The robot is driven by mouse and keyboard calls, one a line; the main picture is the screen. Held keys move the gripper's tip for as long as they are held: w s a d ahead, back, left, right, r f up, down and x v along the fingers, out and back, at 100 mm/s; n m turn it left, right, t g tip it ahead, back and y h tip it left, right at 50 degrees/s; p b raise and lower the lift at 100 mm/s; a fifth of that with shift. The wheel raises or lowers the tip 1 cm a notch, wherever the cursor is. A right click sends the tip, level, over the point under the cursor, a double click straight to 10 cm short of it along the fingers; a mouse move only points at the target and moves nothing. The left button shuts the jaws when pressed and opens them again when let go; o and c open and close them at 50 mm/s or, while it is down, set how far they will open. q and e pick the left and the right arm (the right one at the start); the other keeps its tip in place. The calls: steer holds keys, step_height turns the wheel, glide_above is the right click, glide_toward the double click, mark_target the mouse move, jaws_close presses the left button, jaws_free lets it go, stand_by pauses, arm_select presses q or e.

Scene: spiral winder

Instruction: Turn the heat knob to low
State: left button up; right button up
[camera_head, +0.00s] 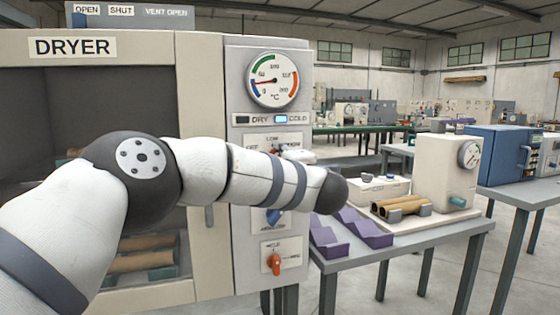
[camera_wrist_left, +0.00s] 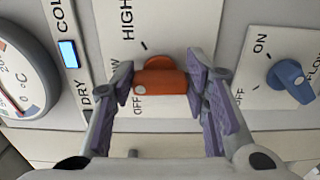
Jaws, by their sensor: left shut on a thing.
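The orange heat knob (camera_wrist_left: 160,80) sits on a pale panel marked OFF, LOW (partly covered) and HIGH in the left wrist view. Its bar lies across that picture, with a white dot at the end beside the OFF mark. My left gripper (camera_wrist_left: 165,88) is shut on the knob, one purple-padded finger at each end of the bar. In the head view my left arm crosses in front of the dryer (camera_head: 100,47) and hides the heat knob and my fingertips; only part of its label plate (camera_head: 273,140) shows. My right gripper is not in view.
A blue airflow knob (camera_wrist_left: 290,78) sits beside the heat knob. Another orange knob (camera_head: 274,263) is lower on the panel. The temperature dial (camera_head: 273,79) is above; the COLD light (camera_head: 281,119) is lit blue. A grey table (camera_head: 400,238) with equipment stands to the right.

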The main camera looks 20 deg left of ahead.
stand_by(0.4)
arm_select(q)
steer(key=o, duration=1.1)
steer(key=shift+o, duration=0.2)
steer(key=v, duration=1.2)
